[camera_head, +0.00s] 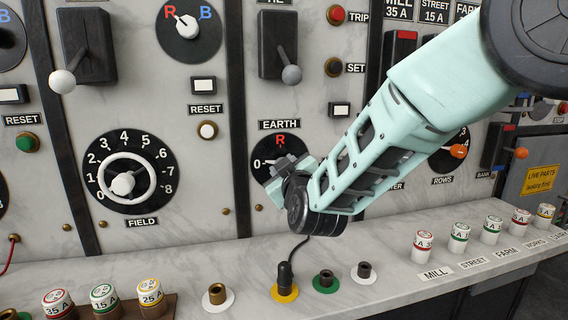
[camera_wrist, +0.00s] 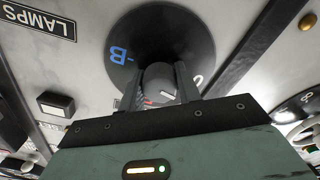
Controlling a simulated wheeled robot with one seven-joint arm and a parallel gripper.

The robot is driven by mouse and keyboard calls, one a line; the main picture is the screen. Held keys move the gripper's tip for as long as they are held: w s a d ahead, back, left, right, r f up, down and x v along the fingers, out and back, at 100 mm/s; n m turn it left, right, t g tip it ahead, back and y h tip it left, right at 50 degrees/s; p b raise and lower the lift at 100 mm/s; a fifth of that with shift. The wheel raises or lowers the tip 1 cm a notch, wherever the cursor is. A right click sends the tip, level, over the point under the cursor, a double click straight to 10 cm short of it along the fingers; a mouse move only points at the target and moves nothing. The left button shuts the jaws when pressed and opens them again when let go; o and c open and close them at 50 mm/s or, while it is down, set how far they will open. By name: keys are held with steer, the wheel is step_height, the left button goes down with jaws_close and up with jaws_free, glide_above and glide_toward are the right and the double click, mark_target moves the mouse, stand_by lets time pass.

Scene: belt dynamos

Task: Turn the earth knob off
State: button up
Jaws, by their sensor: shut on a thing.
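The earth dial (camera_head: 264,149) is a black disc under the EARTH label (camera_head: 279,125). Its red R is at the top and its 0 at the left; its right side is hidden by my gripper. My gripper (camera_head: 288,167) is at the dial's middle, reaching in from the right. In the wrist view the dial (camera_wrist: 185,38) shows a blue B and part of a 0. The grey round earth knob (camera_wrist: 160,78) sits between my two fingers, which are shut on it. Which mark the knob points to I cannot tell.
The FIELD handwheel (camera_head: 127,178) is to the left, and a lever with a grey ball (camera_head: 291,75) is above. A shelf (camera_head: 250,250) below carries several sockets, a black plug (camera_head: 285,276) with a cable, and labelled fuses (camera_head: 422,246). A LAMPS label (camera_wrist: 40,20) shows in the wrist view.

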steer(key=shift+f+n+p, duration=0.15)
steer(key=shift+n+p, duration=0.25)
steer(key=shift+n, duration=0.8)
steer(key=o, duration=1)
steer(key=shift+c, duration=0.2)
steer(key=shift+s+d, duration=0.1)
steer(key=shift+s, duration=0.1)
steer(key=b+v, duration=0.1)
steer(key=v, duration=1.6)
steer(key=shift+b, duration=0.4)
